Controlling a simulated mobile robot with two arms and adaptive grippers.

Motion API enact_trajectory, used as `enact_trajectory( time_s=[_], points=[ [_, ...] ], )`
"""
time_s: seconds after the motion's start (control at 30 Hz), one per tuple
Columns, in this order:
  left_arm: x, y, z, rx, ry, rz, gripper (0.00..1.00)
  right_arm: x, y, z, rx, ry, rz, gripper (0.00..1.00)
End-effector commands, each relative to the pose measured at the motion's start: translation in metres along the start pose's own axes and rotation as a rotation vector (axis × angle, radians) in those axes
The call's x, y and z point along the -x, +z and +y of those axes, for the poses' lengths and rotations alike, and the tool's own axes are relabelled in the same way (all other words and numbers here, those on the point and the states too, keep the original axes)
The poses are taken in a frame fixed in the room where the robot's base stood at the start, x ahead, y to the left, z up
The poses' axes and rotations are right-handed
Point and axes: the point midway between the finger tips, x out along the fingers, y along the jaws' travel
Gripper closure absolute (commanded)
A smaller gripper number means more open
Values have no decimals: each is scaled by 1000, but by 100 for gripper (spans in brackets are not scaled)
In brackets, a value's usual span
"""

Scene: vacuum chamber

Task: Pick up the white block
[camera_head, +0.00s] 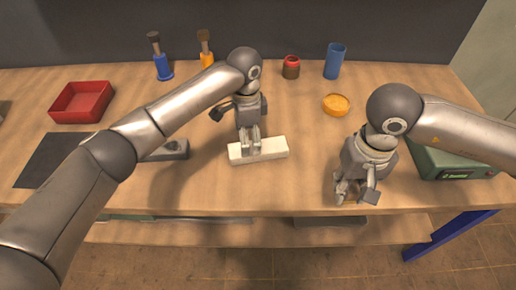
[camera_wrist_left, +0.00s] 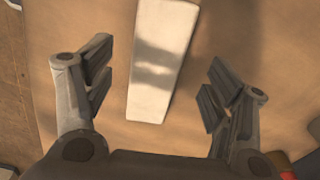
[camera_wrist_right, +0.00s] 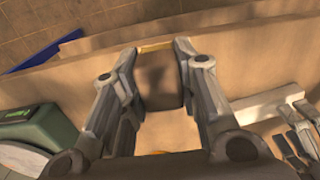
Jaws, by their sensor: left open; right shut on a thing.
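The white block (camera_head: 270,151) lies flat on the table near its middle. It also shows in the left wrist view (camera_wrist_left: 163,60), between the spread fingers and apart from both. My left gripper (camera_head: 250,150) is open, pointing down over the block. My right gripper (camera_head: 354,192) is near the table's front edge, right of the block. In the right wrist view its fingers close on a brown, block-like object (camera_wrist_right: 160,82) with a yellowish far edge; I cannot tell what it is. The white block (camera_wrist_right: 264,104) shows at the right of that view.
A red tray (camera_head: 81,117) and a dark mat (camera_head: 45,160) lie on the left. A yellow-orange dish (camera_head: 336,105), a blue cup (camera_head: 334,61) and a red-lidded jar (camera_head: 291,67) stand behind. A green device (camera_head: 455,164) is at the right. The table is clear just right of the block.

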Motion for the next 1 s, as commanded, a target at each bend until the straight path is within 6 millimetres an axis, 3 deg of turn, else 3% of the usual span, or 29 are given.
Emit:
enact_trajectory(
  time_s=[0.33,0.63,1.0],
  points=[
    [-45,-1,1,1,1,-2,23,8,0,0,0,0,0,90],
    [-52,-1,1,-1,0,0,23,8,0,0,0,0,0,90],
    [-51,-1,1,-1,0,0,70,8,0,0,0,0,0,90]
  ],
)
